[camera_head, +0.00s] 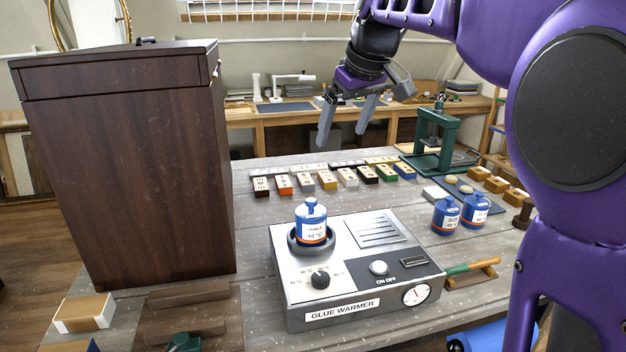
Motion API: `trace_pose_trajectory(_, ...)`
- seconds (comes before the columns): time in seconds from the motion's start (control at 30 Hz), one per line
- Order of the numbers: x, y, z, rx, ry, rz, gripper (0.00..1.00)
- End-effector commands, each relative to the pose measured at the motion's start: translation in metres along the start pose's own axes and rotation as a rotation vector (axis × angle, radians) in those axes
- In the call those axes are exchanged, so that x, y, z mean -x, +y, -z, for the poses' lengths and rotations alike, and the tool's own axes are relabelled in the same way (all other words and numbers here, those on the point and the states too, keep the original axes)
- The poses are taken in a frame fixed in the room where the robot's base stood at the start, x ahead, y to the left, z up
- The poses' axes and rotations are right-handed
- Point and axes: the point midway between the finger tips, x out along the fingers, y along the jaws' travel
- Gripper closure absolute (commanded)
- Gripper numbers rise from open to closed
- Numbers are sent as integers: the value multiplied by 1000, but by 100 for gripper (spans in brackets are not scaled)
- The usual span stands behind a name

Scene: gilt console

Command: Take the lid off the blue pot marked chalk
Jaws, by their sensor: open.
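The blue pot marked chalk (313,232) stands upright in the round ring on top of the glue warmer (362,301). It has a white label with an orange stripe below. Its blue lid (311,207), with a small knob, sits on top. My gripper (341,143) is open and empty, its fingers pointing down. It hangs in the air above and beyond the pot, a little to the right in the picture. Nothing is between its fingers.
Two more blue lidded pots (446,214) stand right of the warmer. A large dark wooden cabinet (130,170) rises at the left. A row of coloured blocks (327,180) lies behind the warmer. A green press (436,140) stands at back right. A green-handled tool (470,267) lies at right.

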Motion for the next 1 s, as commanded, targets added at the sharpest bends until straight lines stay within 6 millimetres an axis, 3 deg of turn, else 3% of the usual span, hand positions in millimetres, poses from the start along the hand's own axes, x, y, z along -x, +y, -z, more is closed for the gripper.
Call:
trace_pose_trajectory(0.1,-13,-18,-9,15,-44,68,0)
trace_pose_trajectory(0.27,-31,-26,-14,22,-60,93,0)
trace_pose_trajectory(0.7,-120,-34,-18,21,-57,90,0)
trace_pose_trajectory(1.0,-141,-35,-18,22,-54,87,0)
